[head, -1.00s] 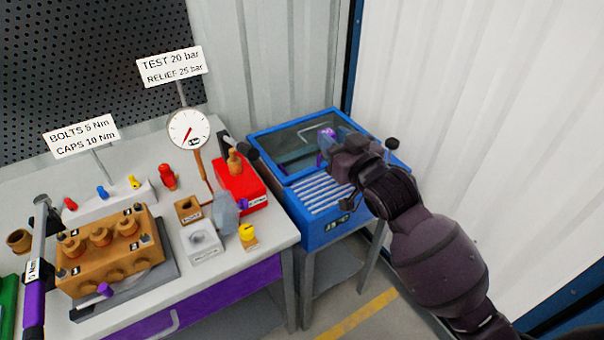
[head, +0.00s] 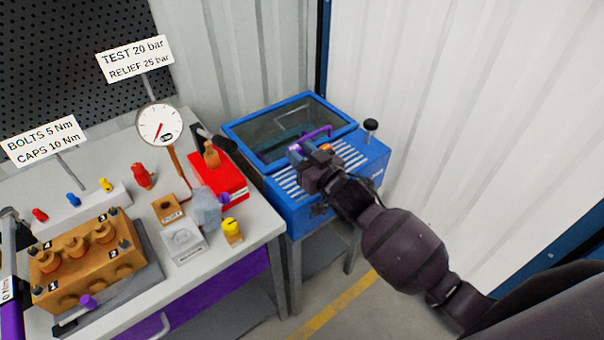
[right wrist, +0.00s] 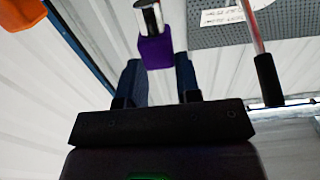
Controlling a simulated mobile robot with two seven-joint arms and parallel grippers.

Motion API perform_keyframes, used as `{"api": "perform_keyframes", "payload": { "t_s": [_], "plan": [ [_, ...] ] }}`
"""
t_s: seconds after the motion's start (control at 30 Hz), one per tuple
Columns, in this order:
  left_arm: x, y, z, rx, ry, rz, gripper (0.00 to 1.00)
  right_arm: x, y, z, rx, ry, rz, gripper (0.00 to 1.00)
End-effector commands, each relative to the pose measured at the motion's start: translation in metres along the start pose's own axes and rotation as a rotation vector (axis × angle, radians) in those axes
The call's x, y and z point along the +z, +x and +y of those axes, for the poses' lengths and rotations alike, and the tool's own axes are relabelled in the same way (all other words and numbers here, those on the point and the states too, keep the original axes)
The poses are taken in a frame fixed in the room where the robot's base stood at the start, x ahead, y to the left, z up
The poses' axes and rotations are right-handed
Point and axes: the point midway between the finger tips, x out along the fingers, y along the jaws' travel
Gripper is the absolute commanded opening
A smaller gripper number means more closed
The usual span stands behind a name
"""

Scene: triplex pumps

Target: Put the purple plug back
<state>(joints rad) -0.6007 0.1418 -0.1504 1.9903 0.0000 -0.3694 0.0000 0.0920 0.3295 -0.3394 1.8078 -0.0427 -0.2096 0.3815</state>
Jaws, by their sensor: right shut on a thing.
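My right gripper (head: 300,152) is over the blue bench unit (head: 318,208). In the right wrist view its two blue fingers (right wrist: 157,72) are shut on a purple block with a shiny metal cylinder (right wrist: 154,50), which looks like the purple plug. In the head view the held piece is small and partly hidden by the gripper. Another purple plug (head: 88,301) sits low on the front of the bronze pump block (head: 75,265), at the left on the bench. My left gripper is not in view.
The blue unit has a glass-covered basin, a slatted top and a black knob (head: 370,125). A purple bar (head: 316,133) shows beside my gripper. The bench holds a pressure gauge (head: 160,124), a red box (head: 222,180), a clear block (head: 204,208) and a yellow-topped piece (head: 232,230).

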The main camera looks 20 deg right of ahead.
Motion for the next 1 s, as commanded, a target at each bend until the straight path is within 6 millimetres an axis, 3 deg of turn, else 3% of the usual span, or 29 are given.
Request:
{"api": "perform_keyframes", "payload": {
  "t_s": [0.5, 1.0],
  "plan": [
    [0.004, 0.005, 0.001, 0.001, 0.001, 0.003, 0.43, 0.054, 0.000, 0.000, 0.001, 0.001, 0.000, 0.03],
    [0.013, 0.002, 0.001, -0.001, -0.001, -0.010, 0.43, 0.063, 0.000, 0.000, 0.000, -0.001, 0.000, 0.03]
  ]
}}
